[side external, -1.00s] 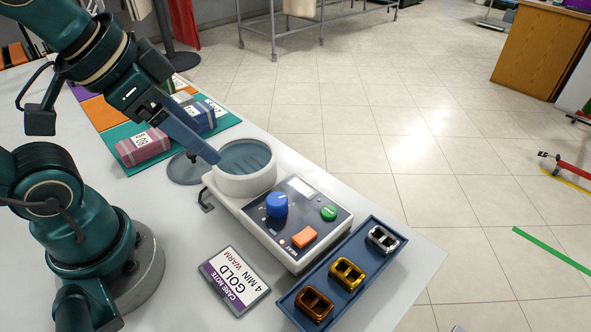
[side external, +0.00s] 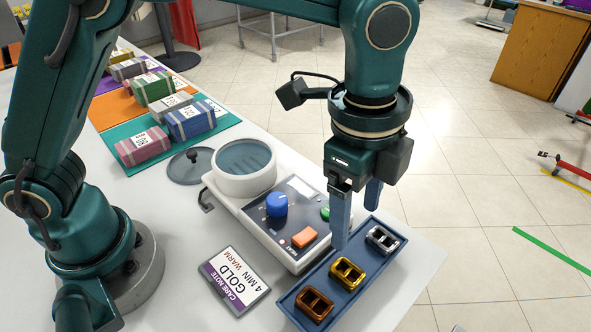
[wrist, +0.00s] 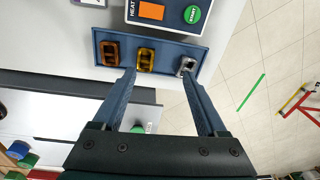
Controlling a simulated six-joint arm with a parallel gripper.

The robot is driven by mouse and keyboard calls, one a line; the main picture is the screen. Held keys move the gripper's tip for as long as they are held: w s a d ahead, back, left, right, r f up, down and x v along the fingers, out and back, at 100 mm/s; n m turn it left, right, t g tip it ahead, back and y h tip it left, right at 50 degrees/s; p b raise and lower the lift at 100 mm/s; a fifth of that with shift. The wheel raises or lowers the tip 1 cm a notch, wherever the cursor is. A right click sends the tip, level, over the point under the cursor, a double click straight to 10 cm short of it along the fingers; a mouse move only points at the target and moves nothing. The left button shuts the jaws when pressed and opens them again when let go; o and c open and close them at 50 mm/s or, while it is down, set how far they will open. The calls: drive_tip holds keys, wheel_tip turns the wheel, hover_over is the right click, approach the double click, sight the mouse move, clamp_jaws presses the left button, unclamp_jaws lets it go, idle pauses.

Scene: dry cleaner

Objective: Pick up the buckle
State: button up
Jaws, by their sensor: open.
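Three buckles lie in a row in a blue tray (side external: 292,299): a copper one (side external: 314,305), a gold one (side external: 348,272) and a silver one (side external: 382,239). In the wrist view the copper (wrist: 110,52), gold (wrist: 146,60) and silver (wrist: 186,66) buckles also show. My gripper (side external: 356,222) is open and empty, pointing down above the tray. In the wrist view its fingertips (wrist: 159,71) are apart, one near the gold buckle and one near the silver buckle. A care note (side external: 233,281) reads "GOLD 4 MIN WARM".
A white machine with a round basin (side external: 245,168), a blue knob (side external: 277,204), an orange button (side external: 304,237) and a green start button stands beside the tray. A round lid (side external: 190,166) lies behind it. Several wrapped bundles sit on coloured mats at the back left.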

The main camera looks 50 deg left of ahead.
sight(347, 271)
drive_tip(key=shift+m+g, duration=0.3)
drive_tip(key=shift+m, duration=0.2)
drive_tip(key=f, duration=0.1)
drive_tip(key=s+d+f, duration=0.1)
drive_tip(key=s+f, duration=0.1)
drive_tip(key=shift+d+f, duration=0.3)
drive_tip(key=shift+d, duration=0.05)
drive_tip(key=shift+f, duration=2.25)
clamp_jaws()
